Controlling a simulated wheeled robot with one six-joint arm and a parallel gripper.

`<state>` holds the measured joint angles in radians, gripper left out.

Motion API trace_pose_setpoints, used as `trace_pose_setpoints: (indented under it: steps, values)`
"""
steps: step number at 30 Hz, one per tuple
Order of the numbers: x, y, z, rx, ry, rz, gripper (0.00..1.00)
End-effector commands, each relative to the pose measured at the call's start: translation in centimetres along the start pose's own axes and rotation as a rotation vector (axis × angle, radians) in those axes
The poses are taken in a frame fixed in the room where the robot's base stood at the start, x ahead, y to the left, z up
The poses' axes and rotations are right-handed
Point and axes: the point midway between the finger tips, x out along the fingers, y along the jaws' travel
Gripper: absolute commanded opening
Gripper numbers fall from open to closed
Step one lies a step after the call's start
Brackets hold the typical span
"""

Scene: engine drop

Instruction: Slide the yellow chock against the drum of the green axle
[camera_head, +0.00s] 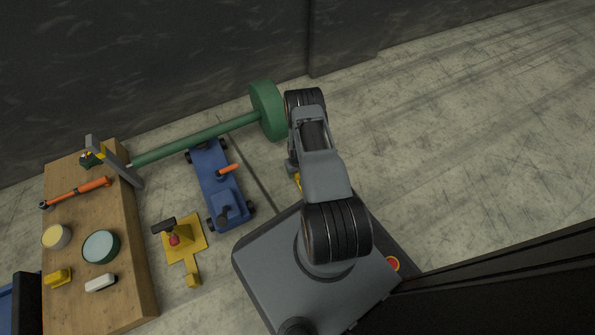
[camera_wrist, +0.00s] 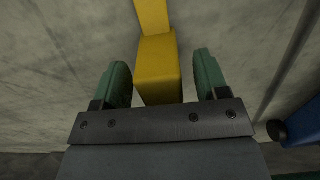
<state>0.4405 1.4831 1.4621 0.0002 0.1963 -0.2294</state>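The yellow chock shows in the wrist view as a block (camera_wrist: 158,68) with a narrower yellow bar running from it to the top edge. In the head view only a small yellow piece (camera_head: 297,181) shows beside my arm, which hides the rest. My gripper (camera_wrist: 163,82) is open, with one green finger on each side of the block and a visible gap on both sides. The gripper is hidden behind my arm in the head view. The green axle (camera_head: 200,138) ends in a large green drum (camera_head: 267,111), just left of my arm. Chock-to-drum contact is hidden.
A blue wheeled dolly (camera_head: 211,172) lies under the axle; its corner (camera_wrist: 303,122) shows in the wrist view. A yellow floor stand (camera_head: 196,233) and a wooden bench (camera_head: 120,290) with tools and tins are at left. A dark wall runs behind. Floor at right is clear.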

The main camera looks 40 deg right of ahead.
Motion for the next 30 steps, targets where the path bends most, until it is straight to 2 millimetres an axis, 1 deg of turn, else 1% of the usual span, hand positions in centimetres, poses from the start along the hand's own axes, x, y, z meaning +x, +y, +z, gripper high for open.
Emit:
trace_pose_setpoints:
  steps: [1,2,19,22,26,30]
  values:
    - [-0.01,0.00,0.00,0.000,0.000,0.000,0.63]
    - [-0.01,0.00,0.00,0.000,0.000,0.000,0.60]
    - [-0.01,0.00,0.00,0.000,0.000,0.000,0.05]
    - [-0.05,0.01,-0.03,-0.015,0.001,0.000,0.05]
    - [-0.05,0.01,-0.03,-0.076,0.000,0.000,0.05]
    - [-0.05,0.01,-0.03,-0.076,0.000,0.000,0.05]
